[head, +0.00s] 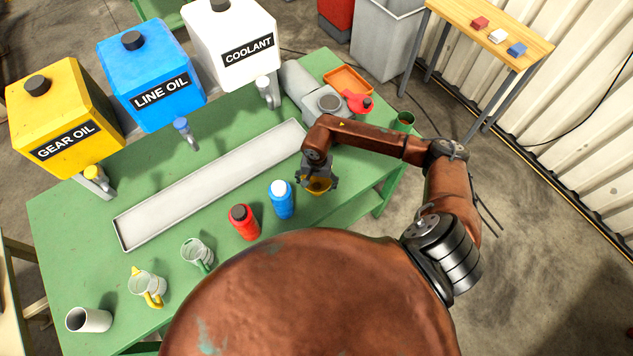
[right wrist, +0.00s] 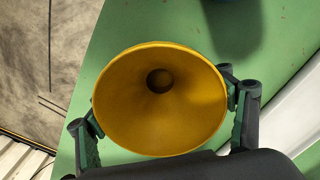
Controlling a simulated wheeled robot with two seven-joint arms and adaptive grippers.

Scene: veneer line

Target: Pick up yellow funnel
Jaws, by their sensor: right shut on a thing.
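The yellow funnel (right wrist: 160,100) fills the middle of the right wrist view, its wide mouth facing the camera and a dark hole at its centre. My right gripper (right wrist: 165,112) has one finger on each side of the funnel and is shut on it. In the head view the funnel (head: 318,186) shows as a small yellow patch under my right gripper (head: 319,182), near the right part of the green table (head: 225,300). Most of it is hidden there by the gripper. Whether it touches the table is unclear. My left gripper is not in view.
A blue bottle (head: 281,200) and a red bottle (head: 244,222) stand left of the gripper. A long grey tray (head: 210,185) lies behind them. A red funnel (head: 357,101), an orange tray (head: 348,80) and a green cup (head: 403,122) are at the right end. Jugs stand front left.

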